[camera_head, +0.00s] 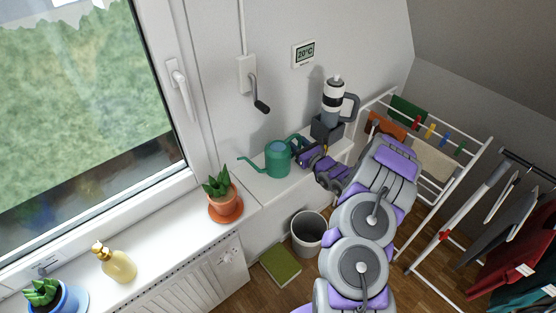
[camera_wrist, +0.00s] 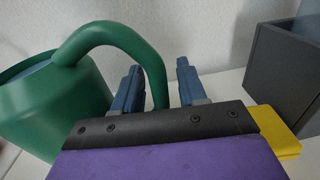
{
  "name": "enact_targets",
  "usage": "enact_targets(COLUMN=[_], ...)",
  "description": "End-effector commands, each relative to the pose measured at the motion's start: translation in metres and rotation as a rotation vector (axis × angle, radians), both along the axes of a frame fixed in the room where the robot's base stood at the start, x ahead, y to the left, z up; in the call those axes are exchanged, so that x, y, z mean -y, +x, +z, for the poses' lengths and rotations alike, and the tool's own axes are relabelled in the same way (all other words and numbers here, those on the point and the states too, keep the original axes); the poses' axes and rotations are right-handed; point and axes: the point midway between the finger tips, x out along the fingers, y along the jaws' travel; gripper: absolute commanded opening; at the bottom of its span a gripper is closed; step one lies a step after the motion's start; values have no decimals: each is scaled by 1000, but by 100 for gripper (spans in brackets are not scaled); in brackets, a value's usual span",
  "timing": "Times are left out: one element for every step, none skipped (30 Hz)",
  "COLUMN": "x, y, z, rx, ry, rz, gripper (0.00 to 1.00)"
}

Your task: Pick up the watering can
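The green watering can (camera_head: 277,160) stands on the white ledge below the wall, with its spout to the left and its handle to the right. In the wrist view the can's body (camera_wrist: 50,105) fills the left side, and its curved handle arches right and down toward my fingers. My gripper (camera_head: 299,148) is at the handle side of the can. In the wrist view my gripper (camera_wrist: 159,68) has its two blue-grey fingers apart, with the handle's lower part showing between them, nearer the left finger. No firm hold shows. The handle's lower end is hidden behind my gripper body.
A dark box (camera_head: 322,129) with a black-and-white flask (camera_head: 333,100) stands right of my gripper. A yellow item (camera_wrist: 276,130) lies near the box. A potted plant (camera_head: 222,200) is on the windowsill. A bin (camera_head: 308,228) and a drying rack (camera_head: 440,195) stand below and right.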

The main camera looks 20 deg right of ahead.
Motion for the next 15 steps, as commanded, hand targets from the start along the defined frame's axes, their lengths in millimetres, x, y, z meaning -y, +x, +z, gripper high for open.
enact_targets(x=[0, 0, 0, 0, 1, 1, 1, 1, 1, 1, 1, 1, 1, 1, 1], y=[0, 0, 0, 0, 0, 0, 0, 0, 0, 0, 0, 0, 0, 0, 0], z=[0, 0, 0, 0, 0, 0, 0, 0, 0, 0, 0, 0, 0, 0, 0], rx=[0, 0, 0, 0, 0, 0, 0, 0, 0, 0, 0, 0, 0, 0, 0], ry=[0, 0, 0, 0, 0, 0, 0, 1, 1, 0, 0, 1, 0, 0, 2], rz=[0, 0, 0, 0, 0, 0, 0, 0, 0, 0, 0, 0, 0, 0, -1], gripper=[36, 33, 30, 27, 24, 20, 17, 14, 10, 8, 5, 1, 0, 0, 0])
